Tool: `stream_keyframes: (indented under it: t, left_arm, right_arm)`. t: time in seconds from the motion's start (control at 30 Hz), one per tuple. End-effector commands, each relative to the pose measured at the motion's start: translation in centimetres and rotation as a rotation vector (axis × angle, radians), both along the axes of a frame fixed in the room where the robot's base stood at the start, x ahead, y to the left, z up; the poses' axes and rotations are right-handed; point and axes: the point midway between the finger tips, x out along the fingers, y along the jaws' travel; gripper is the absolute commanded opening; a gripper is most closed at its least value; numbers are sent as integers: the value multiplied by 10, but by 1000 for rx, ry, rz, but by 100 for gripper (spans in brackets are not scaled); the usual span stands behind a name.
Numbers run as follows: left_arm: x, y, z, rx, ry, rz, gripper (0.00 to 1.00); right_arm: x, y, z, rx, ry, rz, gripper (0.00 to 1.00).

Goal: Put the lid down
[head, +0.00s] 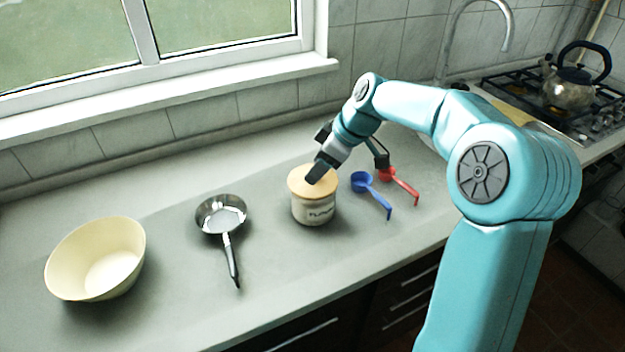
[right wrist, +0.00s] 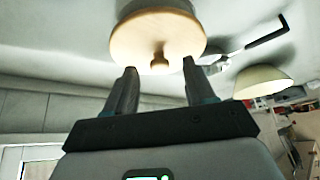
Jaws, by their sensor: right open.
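A round pale wooden lid (head: 299,184) with a small knob lies on top of a cream jar (head: 314,210) with dark lettering, in the middle of the counter. It looks level and seated on the rim. My right gripper (head: 317,172) is just above the lid and hides its knob in the head view. In the right wrist view the lid (right wrist: 150,36) and its knob show ahead of my right gripper (right wrist: 159,66). The fingers are apart, with the knob near the gap between their tips and nothing gripped. My left gripper is out of view.
A cream bowl (head: 70,265) and a steel pan (head: 209,216) stand left of the jar. A blue scoop (head: 372,192) and a red scoop (head: 400,182) lie to its right. A kettle (head: 570,88) stands on the hob. The window wall bounds the counter behind.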

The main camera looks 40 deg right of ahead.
Motion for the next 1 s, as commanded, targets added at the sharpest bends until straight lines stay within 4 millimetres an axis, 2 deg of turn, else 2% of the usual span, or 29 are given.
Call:
stream_keyframes:
  t: [0.1,0.33,0.37,0.5,0.53,0.83,1.0]
  left_arm:
    - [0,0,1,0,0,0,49]
    - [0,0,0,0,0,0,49]
    - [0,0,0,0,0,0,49]
    - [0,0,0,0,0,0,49]
    - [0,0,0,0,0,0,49]
    - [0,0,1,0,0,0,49]
    - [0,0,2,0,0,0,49]
  right_arm:
    - [6,3,-11,0,0,1,55]
    - [8,3,-12,-1,-2,0,55]
    - [8,3,-12,-1,-2,0,51]
    - [7,3,-12,0,0,0,6]
    - [7,3,-12,0,0,0,0]
    - [7,3,-11,0,-1,0,0]
    - [8,3,1,-2,-3,1,0]
